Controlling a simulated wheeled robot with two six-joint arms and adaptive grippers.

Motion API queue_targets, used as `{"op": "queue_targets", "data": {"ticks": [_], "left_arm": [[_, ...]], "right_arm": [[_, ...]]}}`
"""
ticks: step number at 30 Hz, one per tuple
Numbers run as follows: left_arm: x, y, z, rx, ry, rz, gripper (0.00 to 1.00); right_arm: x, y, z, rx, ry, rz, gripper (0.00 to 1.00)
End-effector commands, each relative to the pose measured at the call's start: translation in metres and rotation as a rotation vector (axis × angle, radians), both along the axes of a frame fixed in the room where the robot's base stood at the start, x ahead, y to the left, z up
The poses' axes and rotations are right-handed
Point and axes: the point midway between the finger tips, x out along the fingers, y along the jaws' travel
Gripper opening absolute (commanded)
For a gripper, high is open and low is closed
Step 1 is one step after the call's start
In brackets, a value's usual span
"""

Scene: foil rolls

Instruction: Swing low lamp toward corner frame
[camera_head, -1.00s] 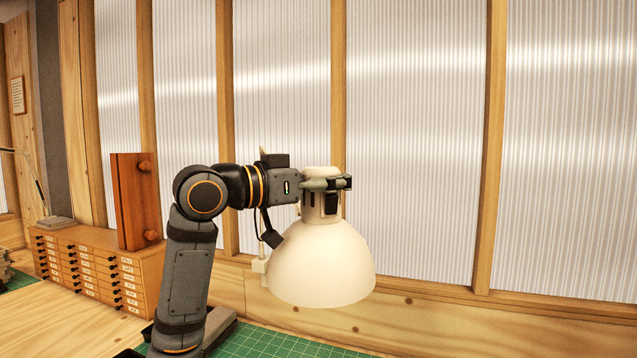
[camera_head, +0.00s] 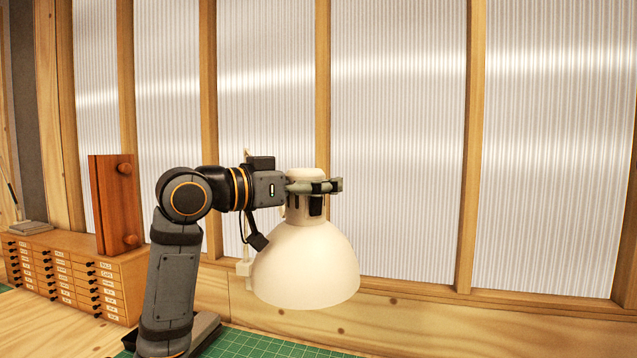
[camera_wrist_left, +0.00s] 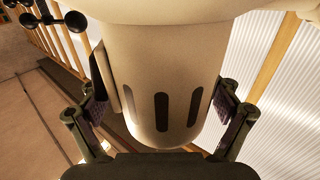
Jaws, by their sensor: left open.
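The lamp has a cream dome shade (camera_head: 305,265) with its open side down and a narrower neck (camera_head: 306,212) on top. My left gripper (camera_head: 316,187) comes in from the left at the neck, with its fingers on either side of it. In the left wrist view the slotted cream neck (camera_wrist_left: 178,75) fills the space between the two open fingers of my left gripper (camera_wrist_left: 160,110); whether they touch it is unclear. Wooden posts (camera_head: 470,140) frame the translucent wall panels behind; I cannot tell which is the corner frame. My right gripper is not in view.
A wooden drawer cabinet (camera_head: 110,272) stands at the left with a red-brown wooden board with knobs (camera_head: 110,205) on it. A green cutting mat (camera_head: 255,345) lies below the lamp. The space right of the lamp, before the wall (camera_head: 450,330), looks clear.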

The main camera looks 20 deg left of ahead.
Motion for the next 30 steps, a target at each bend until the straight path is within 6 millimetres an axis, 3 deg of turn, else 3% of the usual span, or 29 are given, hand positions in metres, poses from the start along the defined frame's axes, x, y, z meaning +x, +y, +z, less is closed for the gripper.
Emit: {"op": "queue_targets", "data": {"ticks": [5, 18, 30], "left_arm": [[-0.006, 0.006, 0.0, 0.001, -0.001, 0.004, 0.88], [-0.054, 0.039, -0.001, 0.003, -0.001, 0.004, 0.88], [-0.061, 0.042, 0.0, 0.0, 0.0, -0.001, 0.88]], "right_arm": [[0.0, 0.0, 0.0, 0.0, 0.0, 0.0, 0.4], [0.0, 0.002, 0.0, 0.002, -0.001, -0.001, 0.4], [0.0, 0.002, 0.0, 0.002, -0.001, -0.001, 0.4]]}}
